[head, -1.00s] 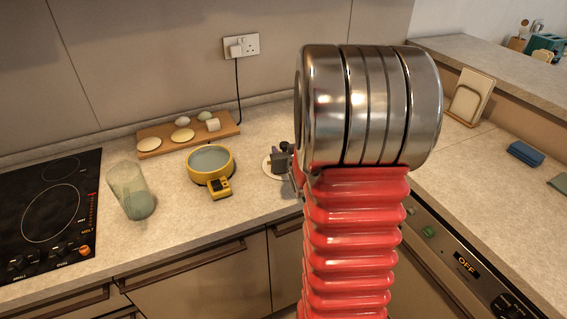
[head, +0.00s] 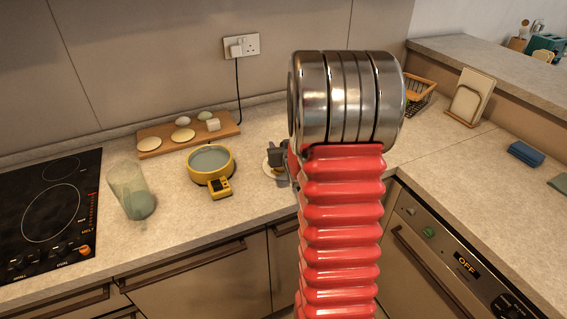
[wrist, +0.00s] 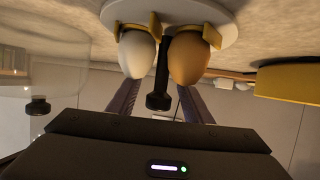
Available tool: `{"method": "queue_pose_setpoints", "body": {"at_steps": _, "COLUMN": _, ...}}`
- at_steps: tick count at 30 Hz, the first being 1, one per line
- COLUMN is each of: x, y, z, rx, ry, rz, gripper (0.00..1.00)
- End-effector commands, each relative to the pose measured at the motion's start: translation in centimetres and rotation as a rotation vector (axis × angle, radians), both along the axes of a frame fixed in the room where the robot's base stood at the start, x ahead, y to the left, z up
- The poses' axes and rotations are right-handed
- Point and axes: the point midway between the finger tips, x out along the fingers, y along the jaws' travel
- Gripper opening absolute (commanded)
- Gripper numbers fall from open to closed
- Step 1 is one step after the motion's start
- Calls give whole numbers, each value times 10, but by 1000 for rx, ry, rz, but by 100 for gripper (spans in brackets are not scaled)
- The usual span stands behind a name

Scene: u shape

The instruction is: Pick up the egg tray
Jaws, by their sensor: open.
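The egg tray is a round white plate (wrist: 205,14) with a dark upright handle (wrist: 158,75) at its middle. The wrist view is upside down. A white egg (wrist: 137,53) and a brown egg (wrist: 188,57) sit in yellow holders on either side of the handle. My gripper (wrist: 158,97) is open, with one finger on each side of the handle's knob, and I cannot tell whether they touch it. In the head view a strip of the tray (head: 268,169) shows, and my arm hides the rest.
A wooden board (head: 160,143) lies behind. A wire basket (head: 418,90) is at the right.

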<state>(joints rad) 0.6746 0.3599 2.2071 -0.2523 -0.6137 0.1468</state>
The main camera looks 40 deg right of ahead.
Motion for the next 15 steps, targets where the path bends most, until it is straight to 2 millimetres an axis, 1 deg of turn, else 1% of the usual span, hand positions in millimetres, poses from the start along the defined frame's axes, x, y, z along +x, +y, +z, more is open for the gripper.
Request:
{"method": "queue_pose_setpoints", "body": {"at_steps": 1, "x": 5, "y": -3, "z": -2, "rx": 0, "ry": 0, "rz": 0, "gripper": 46}}
{"method": "queue_pose_setpoints", "body": {"at_steps": 5, "x": 11, "y": -6, "z": -5, "rx": 0, "ry": -1, "rz": 0, "gripper": 46}}
{"method": "queue_pose_setpoints", "body": {"at_steps": 15, "x": 12, "y": -7, "z": -5, "rx": 0, "ry": -1, "rz": -1, "gripper": 46}}
